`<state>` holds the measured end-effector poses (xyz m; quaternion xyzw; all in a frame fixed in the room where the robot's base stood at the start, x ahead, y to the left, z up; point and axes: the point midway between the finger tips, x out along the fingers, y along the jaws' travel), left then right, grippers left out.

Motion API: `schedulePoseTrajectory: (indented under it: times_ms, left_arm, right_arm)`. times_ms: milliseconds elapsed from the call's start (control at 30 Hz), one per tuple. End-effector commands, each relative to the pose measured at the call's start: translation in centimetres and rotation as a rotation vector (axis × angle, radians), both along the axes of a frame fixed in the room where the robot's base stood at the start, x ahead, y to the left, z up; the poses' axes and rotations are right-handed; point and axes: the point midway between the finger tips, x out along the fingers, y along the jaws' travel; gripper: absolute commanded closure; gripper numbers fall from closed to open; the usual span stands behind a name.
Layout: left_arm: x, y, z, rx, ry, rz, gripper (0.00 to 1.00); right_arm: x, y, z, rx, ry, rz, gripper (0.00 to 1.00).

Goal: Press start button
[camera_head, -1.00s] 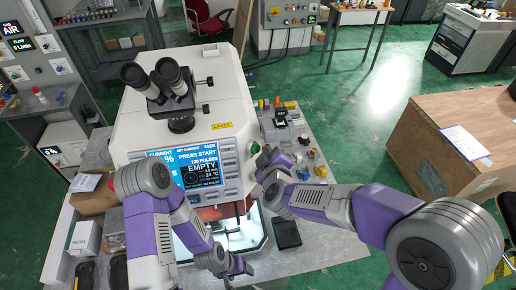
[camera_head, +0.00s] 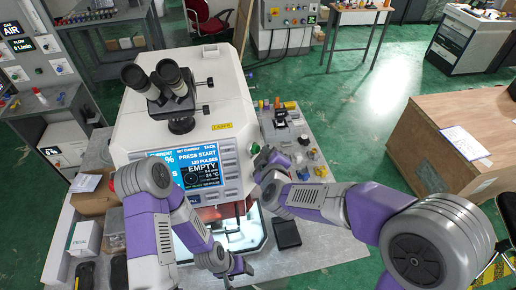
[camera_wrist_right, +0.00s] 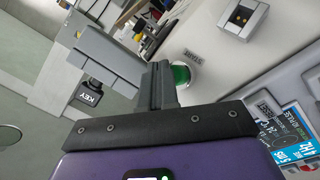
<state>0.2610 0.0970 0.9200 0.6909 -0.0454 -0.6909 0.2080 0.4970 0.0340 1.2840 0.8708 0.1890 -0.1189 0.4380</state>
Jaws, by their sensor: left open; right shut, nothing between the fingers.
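The laser machine (camera_head: 220,95) stands in the middle of the head view. A green round button (camera_wrist_right: 182,74) shows in the right wrist view, partly hidden behind the fingers of my right gripper (camera_wrist_right: 161,72). Those fingers are shut and empty; I cannot tell whether they touch the button. In the head view my right gripper (camera_head: 264,157) is beside the machine's right front edge, right of the screen. My left gripper (camera_head: 238,268) is open and empty, low in front of the machine's lit chamber (camera_head: 200,234).
A black box (camera_head: 286,233) lies on the bench (camera_head: 320,262) right of the machine. Small parts and fittings (camera_head: 310,155) stand on the bench behind my right forearm. A box labelled "KEY" (camera_wrist_right: 97,94) shows in the right wrist view. A wooden crate (camera_head: 430,150) is at the right.

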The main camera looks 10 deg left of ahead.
Motion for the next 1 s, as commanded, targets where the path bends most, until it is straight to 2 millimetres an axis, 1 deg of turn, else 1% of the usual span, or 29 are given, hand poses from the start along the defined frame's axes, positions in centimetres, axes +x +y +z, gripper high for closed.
schedulePoseTrajectory:
  times_ms: [1000]
  left_arm:
    - [0.0, 0.0, 0.41, 0.0, 0.0, 0.0, 0.3]
  right_arm:
    - [0.42, 0.78, -0.23, -0.001, -0.002, 0.001, 1.0]
